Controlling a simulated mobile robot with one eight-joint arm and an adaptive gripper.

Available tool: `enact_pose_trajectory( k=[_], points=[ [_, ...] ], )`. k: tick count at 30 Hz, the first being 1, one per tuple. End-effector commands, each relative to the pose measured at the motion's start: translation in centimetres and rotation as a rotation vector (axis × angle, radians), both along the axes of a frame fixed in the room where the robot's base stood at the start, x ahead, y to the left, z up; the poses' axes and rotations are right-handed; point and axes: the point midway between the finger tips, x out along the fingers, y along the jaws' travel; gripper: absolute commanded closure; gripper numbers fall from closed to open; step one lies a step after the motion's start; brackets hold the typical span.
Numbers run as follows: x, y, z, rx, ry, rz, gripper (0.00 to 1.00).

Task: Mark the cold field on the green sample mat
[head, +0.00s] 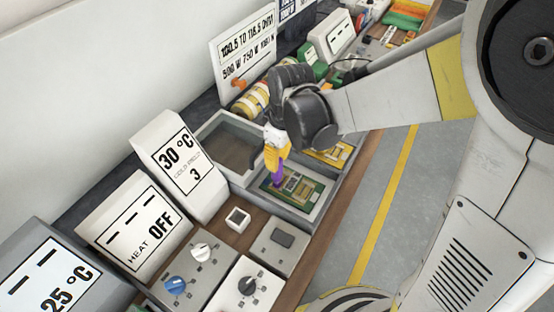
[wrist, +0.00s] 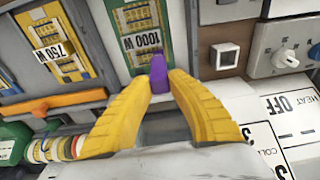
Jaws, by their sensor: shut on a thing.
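My gripper (head: 271,160) has yellow fingers, and they are shut on a purple marker-like tool (head: 277,177). The wrist view shows the gripper (wrist: 160,78) with the purple tool (wrist: 158,66) between its fingertips. The green sample mat (head: 319,190) lies in a grey tray, with a yellow grid-like pattern on it. The purple tool is over the mat's left part in the head view; I cannot tell whether its tip touches. The wrist view shows the green mat (wrist: 118,14) with a "1000 W" label. A white display (head: 178,165) reads "30 °C", "COLD FIELD" and "3".
A heat display (head: 142,226) reads "OFF", and a "25 °C" display (head: 52,284) stands at lower left. Knob boxes (head: 200,262) sit in front. An empty-looking grey bin (head: 231,142) is behind the mat. A second sample mat (wrist: 50,40) is labelled "750 W". Coloured rolls (head: 250,101) lie further back.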

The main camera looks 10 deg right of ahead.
Motion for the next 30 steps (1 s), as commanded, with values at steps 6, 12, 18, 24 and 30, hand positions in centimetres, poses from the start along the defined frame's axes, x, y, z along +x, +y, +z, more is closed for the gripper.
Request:
enact_pose_trajectory(
  k=[6, 12, 18, 24, 30],
  points=[
    [0.0, 0.0, 2.3, 0.000, 0.000, 0.000, 1.00],
    [0.0, 0.0, 4.0, 0.000, 0.000, 0.000, 1.00],
    [0.0, 0.0, 4.8, 0.000, 0.000, 0.000, 1.00],
    [0.0, 0.0, 4.6, 0.000, 0.000, 0.000, 1.00],
    [0.0, 0.0, 4.6, 0.000, 0.000, 0.000, 1.00]
  ],
)
